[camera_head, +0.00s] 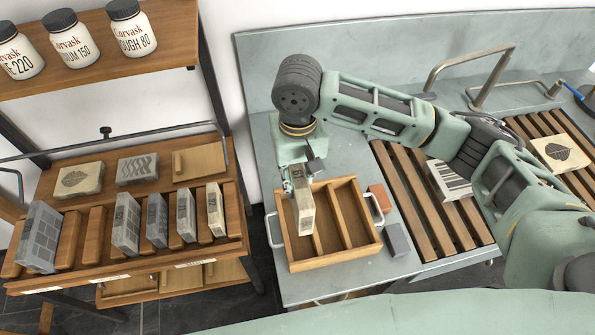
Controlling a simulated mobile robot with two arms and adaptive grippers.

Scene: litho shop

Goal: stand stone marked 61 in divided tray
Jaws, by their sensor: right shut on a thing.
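The divided tray (338,257) is a wooden box with metal side handles and upright dividers, on the grey-green bench. My right gripper (299,178) points down over its left compartment and is shut on a pale stone slab (305,214). The slab is upright, with its lower part inside the left compartment. Whether it touches the tray floor I cannot tell. Dark marking shows near its top, but I cannot read the number. The other compartments look empty. My left gripper is not in view.
A wooden rack (90,225) at left holds several upright stones in slots and two flat ones behind. A reddish block (379,197) and a grey block (396,239) lie right of the tray. A slatted drainer (410,205) bears a striped stone (447,181). Jars (70,38) stand on the upper shelf.

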